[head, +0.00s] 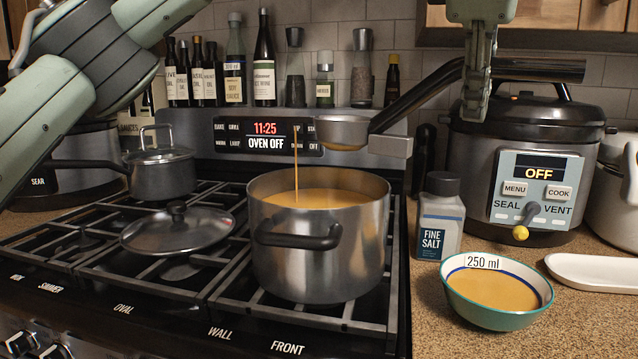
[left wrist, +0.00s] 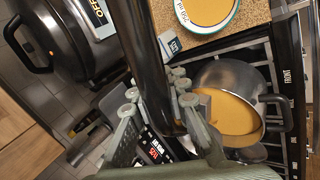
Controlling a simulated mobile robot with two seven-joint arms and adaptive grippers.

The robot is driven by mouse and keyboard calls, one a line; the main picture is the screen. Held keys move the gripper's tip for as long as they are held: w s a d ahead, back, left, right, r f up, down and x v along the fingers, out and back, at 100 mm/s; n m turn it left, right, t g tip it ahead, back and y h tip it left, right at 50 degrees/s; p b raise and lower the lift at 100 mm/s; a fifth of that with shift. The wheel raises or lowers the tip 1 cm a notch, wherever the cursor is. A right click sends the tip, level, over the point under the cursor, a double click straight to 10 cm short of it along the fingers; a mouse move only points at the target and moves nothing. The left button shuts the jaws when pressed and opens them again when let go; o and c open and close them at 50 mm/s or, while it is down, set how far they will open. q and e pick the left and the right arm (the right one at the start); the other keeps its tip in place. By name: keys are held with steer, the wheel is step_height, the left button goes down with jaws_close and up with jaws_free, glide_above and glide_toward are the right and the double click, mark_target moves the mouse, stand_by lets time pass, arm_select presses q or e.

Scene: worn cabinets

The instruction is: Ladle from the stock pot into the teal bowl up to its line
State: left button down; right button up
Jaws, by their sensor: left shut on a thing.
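The steel stock pot (head: 318,272) stands on the front burner with orange-brown soup inside; it also shows in the left wrist view (left wrist: 258,87). My left gripper (head: 477,95) is shut on the black handle of the ladle (head: 342,131). The ladle's steel cup is above the pot's back right rim, and a thin stream of soup falls from by its left side into the pot. The inside of the cup is hidden. The teal bowl (head: 486,313) on the counter holds soup close to its blue inner line, under a "250 ml" tag. My right gripper is not seen.
A fine salt jar (head: 440,218) stands between the pot and a pressure cooker (head: 525,165). A white spoon rest (head: 595,272) lies right of the bowl. A glass lid (head: 178,232) and small saucepan (head: 160,172) are on the stove. Bottles line the back.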

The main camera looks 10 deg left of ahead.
arm_select(q)
steer(key=shift+r, duration=0.1)
steer(key=shift+r, duration=2.95)
